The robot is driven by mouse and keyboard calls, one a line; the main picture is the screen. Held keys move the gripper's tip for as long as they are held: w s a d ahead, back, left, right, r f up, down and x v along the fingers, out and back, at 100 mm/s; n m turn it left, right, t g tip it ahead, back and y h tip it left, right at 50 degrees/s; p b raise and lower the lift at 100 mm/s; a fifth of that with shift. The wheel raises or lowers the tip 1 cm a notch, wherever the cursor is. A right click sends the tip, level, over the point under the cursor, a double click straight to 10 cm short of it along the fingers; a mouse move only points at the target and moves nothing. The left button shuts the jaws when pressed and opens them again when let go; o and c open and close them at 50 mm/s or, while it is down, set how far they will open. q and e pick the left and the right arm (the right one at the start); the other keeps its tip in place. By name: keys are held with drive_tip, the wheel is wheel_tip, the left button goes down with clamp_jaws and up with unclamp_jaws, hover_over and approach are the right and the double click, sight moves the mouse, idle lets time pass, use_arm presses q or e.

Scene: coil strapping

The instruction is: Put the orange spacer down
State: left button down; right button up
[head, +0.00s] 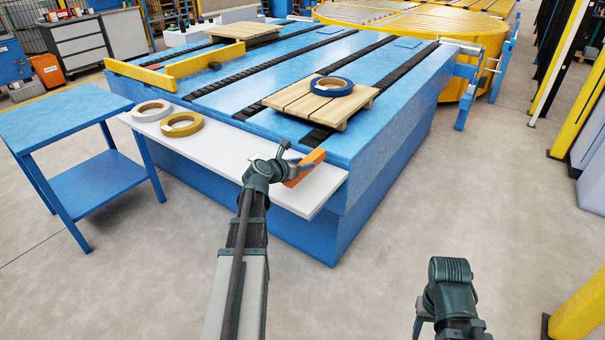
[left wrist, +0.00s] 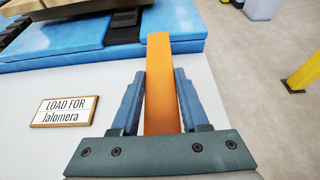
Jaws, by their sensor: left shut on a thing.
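The orange spacer (head: 306,166) is a long plain block. In the left wrist view the spacer (left wrist: 160,75) runs straight out between the two blue-grey fingers. My left gripper (head: 297,170) is shut on it, over the right part of the white shelf (head: 325,186) at the front of the blue conveyor table. The white shelf (left wrist: 215,85) also shows beneath it in the left wrist view. I cannot tell whether the spacer touches the shelf. Only a dark part of my right arm shows at the bottom right of the head view; its fingers cannot be made out.
A sign reading "LOAD FOR Jalomera" (left wrist: 66,112) lies left of the spacer. A white roll (head: 152,110) and a yellow roll (head: 182,124) are on the shelf's left end. A blue roll (head: 331,86) is on a wooden pallet (head: 300,100) behind. The shelf's middle is mostly clear.

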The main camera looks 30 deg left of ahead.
use_arm(q)
drive_tip(key=shift+f+b, duration=1.75)
drive_tip(key=shift+f, duration=0.2)
drive_tip(key=shift+c, duration=2)
unclamp_jaws()
drive_tip(key=shift+r, duration=0.15)
drive_tip(key=shift+s+r, duration=0.2)
drive_tip(key=shift+r, duration=0.05)
drive_tip(key=p+v, duration=0.4)
drive_tip(key=v, duration=0.6)
drive_tip(key=shift+s, duration=0.25)
drive_tip(key=shift+s+a+r+p, duration=0.1)
drive_tip(key=shift+s+r+p, duration=0.15)
drive_tip(key=shift+s, duration=0.25)
drive_tip(key=shift+f, duration=0.1)
